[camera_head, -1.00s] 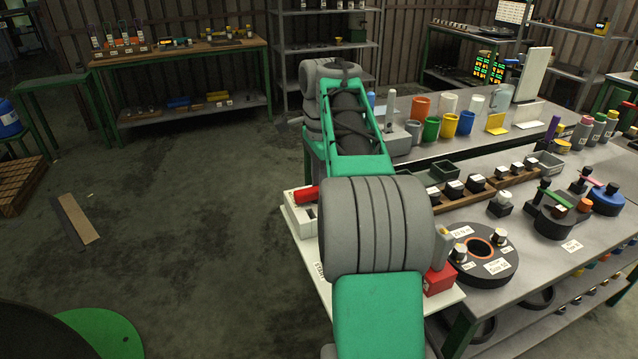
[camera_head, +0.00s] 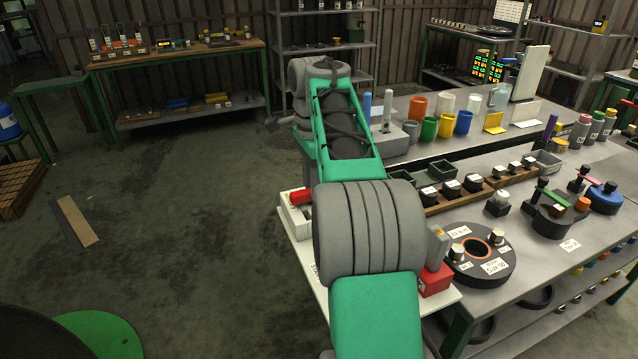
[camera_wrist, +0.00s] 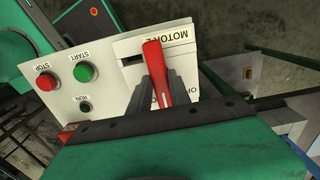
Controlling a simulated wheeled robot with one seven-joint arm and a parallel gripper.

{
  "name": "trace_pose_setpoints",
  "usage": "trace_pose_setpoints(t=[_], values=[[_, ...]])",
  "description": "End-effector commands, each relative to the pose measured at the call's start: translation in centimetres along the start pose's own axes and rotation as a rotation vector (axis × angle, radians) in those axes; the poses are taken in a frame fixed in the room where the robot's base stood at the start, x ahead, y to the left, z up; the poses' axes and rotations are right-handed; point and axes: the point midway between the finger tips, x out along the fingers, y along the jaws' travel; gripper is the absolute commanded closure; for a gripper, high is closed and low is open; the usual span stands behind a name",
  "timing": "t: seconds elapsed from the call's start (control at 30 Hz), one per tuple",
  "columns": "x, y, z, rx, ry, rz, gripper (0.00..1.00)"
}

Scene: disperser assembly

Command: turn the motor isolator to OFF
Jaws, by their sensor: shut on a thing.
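My gripper (camera_wrist: 163,85) is shut on the handle, with one dark finger on each side. Lettering near the right finger is partly covered, so I cannot read the handle's position from it. In the head view the red handle (camera_head: 300,197) shows left of my arm, on the white housing (camera_head: 292,218); my fingers are hidden there.
Left of the isolator, a white panel (camera_wrist: 62,98) carries a red STOP button (camera_wrist: 45,82), a green START button (camera_wrist: 84,72) and a dark RUN button (camera_wrist: 85,106). A red block (camera_head: 436,281) and a black ring (camera_head: 482,268) sit right of my arm. The floor at left is mostly clear.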

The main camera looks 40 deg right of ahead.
Motion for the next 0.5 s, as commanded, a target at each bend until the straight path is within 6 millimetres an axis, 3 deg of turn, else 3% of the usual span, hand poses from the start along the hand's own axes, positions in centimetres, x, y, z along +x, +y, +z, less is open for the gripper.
trace_pose_setpoints(t=[0.5], values=[[0.03,0.14,0.17,-0.319,-0.002,0.007,1.0]])
